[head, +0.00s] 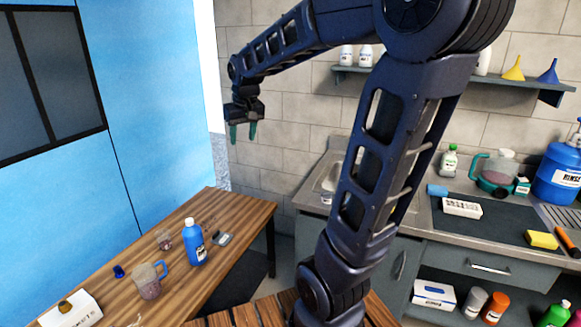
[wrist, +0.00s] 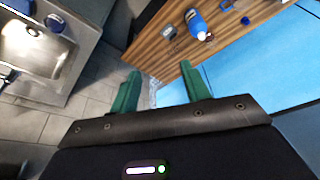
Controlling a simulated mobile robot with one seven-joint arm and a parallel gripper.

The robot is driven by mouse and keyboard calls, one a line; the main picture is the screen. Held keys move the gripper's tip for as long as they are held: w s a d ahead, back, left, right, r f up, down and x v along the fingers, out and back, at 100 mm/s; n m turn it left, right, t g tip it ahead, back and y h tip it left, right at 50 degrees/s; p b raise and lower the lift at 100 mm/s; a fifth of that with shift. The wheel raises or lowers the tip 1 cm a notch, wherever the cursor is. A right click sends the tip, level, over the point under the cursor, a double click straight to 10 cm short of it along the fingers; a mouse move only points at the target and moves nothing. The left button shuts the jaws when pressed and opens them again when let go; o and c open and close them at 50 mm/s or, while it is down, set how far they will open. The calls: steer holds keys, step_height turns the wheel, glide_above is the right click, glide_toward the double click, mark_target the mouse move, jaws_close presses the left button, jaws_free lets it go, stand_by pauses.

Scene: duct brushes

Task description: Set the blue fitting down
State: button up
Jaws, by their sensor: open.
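A small dark blue piece, which looks like the blue fitting (head: 119,271), rests on the wooden table at the left in the head view. It also shows as a small blue spot near the table's edge in the wrist view (wrist: 245,21). My gripper (head: 243,132) is raised in the air near the back wall, beyond and well above the table's far end. Its green fingers are apart, with nothing between them in the wrist view (wrist: 160,80). The gripper is far from the blue piece and touches nothing.
On the wooden table (head: 232,207) stand a blue bottle (head: 195,243), a blue-handled mug (head: 149,282), a small glass (head: 164,240), a grey device (head: 222,239) and a white box (head: 72,311). A sink counter with a dark mat (head: 483,222) and several bottles is at the right.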

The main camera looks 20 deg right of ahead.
steer(key=s+d+f+m, duration=0.1)
steer(key=s+d, duration=0.3)
steer(key=s, duration=0.5)
steer(key=s+d+f+m+t, duration=0.1)
steer(key=s+d+f, duration=0.2)
steer(key=s, duration=0.6)
steer(key=shift+d+h, duration=0.3)
steer(key=shift+d, duration=0.25)
